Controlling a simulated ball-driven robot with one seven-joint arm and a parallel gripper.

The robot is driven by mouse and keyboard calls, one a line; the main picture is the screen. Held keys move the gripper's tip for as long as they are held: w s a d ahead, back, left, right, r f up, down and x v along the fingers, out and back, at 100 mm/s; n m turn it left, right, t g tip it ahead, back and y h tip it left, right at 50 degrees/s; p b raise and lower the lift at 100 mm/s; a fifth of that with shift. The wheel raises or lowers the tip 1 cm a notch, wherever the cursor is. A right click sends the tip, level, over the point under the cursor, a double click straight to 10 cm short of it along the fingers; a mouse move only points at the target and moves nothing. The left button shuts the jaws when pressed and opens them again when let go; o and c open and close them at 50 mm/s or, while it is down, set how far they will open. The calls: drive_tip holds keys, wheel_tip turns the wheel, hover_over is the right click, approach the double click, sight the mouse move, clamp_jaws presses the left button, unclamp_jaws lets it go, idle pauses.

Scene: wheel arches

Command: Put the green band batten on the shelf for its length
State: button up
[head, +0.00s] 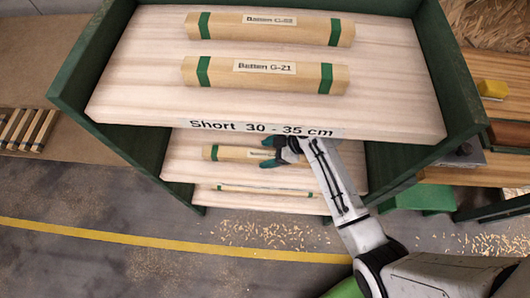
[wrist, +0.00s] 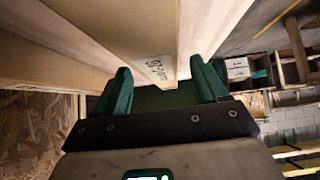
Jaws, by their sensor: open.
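The shelf unit's top shelf (head: 130,83) carries the label "Short 30 - 35 cm" (head: 260,128). Two green-banded battens lie on it, Batten G-22 (head: 300,31) and Batten G-21 (head: 225,71). Another green-banded batten (head: 235,153) lies on the shelf below, its right part hidden by my gripper (head: 277,155). My gripper is open at that batten, under the top shelf's front edge. In the wrist view, my gripper (wrist: 159,66) has its fingers apart, with a pale wooden surface and part of a printed label (wrist: 155,68) between and beyond them. I cannot tell whether they touch it.
Green side panels (head: 95,60) flank the shelves. A thin strip with green ends (head: 265,190) lies on a lower level. Several battens (head: 25,130) lie at the far left. A bench with a yellow block (head: 492,89) stands at right. The floor in front holds wood shavings (head: 265,234).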

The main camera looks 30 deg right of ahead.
drive_tip(key=v, duration=0.6)
drive_tip(key=shift+f, duration=0.1)
idle(0.4)
